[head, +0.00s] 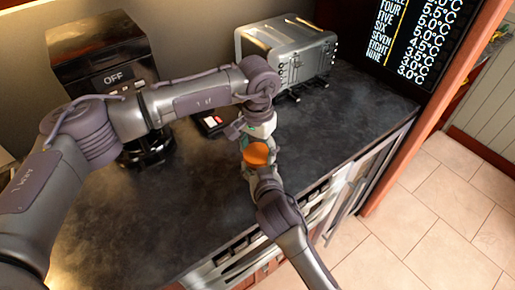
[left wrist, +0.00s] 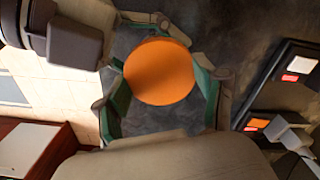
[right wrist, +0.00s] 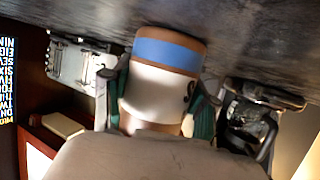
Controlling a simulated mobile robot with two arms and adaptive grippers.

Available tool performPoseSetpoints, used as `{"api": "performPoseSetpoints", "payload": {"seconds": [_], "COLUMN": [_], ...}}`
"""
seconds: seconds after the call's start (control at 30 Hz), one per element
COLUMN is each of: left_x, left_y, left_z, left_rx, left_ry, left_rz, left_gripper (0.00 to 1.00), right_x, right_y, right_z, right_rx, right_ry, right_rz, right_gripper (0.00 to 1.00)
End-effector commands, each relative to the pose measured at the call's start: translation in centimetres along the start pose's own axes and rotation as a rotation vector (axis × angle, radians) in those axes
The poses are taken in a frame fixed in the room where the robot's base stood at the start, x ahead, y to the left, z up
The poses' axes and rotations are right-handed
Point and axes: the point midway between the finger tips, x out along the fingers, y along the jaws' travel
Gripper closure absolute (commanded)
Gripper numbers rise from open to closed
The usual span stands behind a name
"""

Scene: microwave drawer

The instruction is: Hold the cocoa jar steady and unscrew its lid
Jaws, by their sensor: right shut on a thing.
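The cocoa jar shows in the right wrist view (right wrist: 160,92) as a pale cylinder with a blue band. My right gripper (right wrist: 160,110) is shut on its sides, one green-padded finger on each side. The round orange lid (head: 256,153) shows in the head view between my two grippers, and from above in the left wrist view (left wrist: 159,72). My left gripper (left wrist: 160,88) is open, with its fingers on either side of the lid; whether they touch it I cannot tell. In the head view, my left gripper (head: 256,140) and the arms hide most of the jar.
The dark countertop (head: 130,220) has bare room at the front left. A black machine marked OFF (head: 100,62) stands at the back left and a silver toaster-like appliance (head: 290,50) at the back. A small device with a red light (head: 211,122) lies behind the jar. Drawers are below the front edge.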

Motion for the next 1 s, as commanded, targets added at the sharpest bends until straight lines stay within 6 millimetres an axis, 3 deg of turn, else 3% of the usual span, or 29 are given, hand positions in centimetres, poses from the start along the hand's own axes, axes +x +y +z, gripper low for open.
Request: {"api": "performPoseSetpoints", "payload": {"seconds": [0.03,0.17,0.37,1.0], "left_x": [0.0,0.0,-0.02,-0.11], "left_y": [0.0,-0.01,-0.02,-0.05], "left_z": [-0.01,-0.01,-0.01,0.0], "left_rx": [0.0,0.0,-0.128,-1.702], "left_ry": [0.0,0.0,0.0,0.0], "left_rz": [0.0,0.0,-0.001,-0.001], "left_gripper": [0.52,0.73,0.73,0.73], "right_x": [0.01,0.01,0.01,0.01], "right_y": [0.01,0.01,0.01,0.01], "right_z": [0.2,0.21,0.21,0.24], "right_rx": [0.0,0.0,0.0,0.0], "right_ry": [-0.004,-0.004,-0.005,-0.005], "right_rz": [0.001,0.001,0.001,0.001], "right_gripper": [1.0,1.0,1.0,1.0]}}
